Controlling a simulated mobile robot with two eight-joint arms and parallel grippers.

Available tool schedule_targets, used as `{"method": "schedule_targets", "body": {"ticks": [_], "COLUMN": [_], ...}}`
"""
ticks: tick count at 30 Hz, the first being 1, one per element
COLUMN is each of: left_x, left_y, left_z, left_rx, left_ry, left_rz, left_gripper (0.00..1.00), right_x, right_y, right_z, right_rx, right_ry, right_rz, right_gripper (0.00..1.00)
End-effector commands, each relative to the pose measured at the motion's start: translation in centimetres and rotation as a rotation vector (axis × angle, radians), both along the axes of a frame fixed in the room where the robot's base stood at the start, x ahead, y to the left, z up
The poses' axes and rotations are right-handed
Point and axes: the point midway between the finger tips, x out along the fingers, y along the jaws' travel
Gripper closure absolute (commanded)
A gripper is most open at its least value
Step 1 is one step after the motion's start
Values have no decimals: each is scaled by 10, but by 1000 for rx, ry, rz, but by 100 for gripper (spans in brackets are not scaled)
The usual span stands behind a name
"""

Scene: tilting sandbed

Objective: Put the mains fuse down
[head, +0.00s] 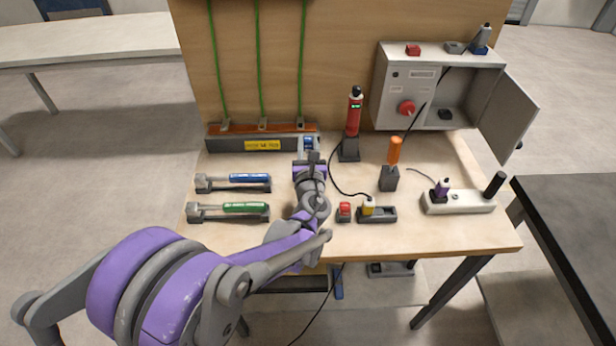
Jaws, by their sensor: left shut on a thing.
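My left gripper (312,158) reaches over the middle of the bench to the right end of the grey rail (225,143) at the back. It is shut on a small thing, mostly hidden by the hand. A small blue and pale piece (309,143) shows just beyond the fingertips; it appears to be the mains fuse. I cannot tell whether it touches the rail or the bench. A grey switch box (392,105) with a red rotary knob (406,108) stands at the back right, its door open. My right gripper is out of view.
Blue-handled (248,177) and green-handled (245,207) tools lie left of my arm.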

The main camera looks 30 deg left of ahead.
Motion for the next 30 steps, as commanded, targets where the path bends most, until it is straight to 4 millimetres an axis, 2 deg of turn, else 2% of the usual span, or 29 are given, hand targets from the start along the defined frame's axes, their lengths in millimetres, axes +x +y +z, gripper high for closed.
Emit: {"method": "schedule_targets", "body": {"ticks": [3,6,13,18,30], "left_x": [1,0,0,1,0], "left_y": [0,0,0,0,0], "left_z": [-25,-40,-59,-83,-90], "left_rx": [1,1,1,1,1], "left_ry": [1,1,1,1,1], "left_rz": [0,0,-1,-1,-1], "left_gripper": [100,100,100,100,100], "right_x": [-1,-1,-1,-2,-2], "right_y": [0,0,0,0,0], "right_z": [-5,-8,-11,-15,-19], "right_rx": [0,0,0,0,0], "right_ry": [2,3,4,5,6], "right_rz": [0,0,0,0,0], "right_gripper": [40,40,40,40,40]}}
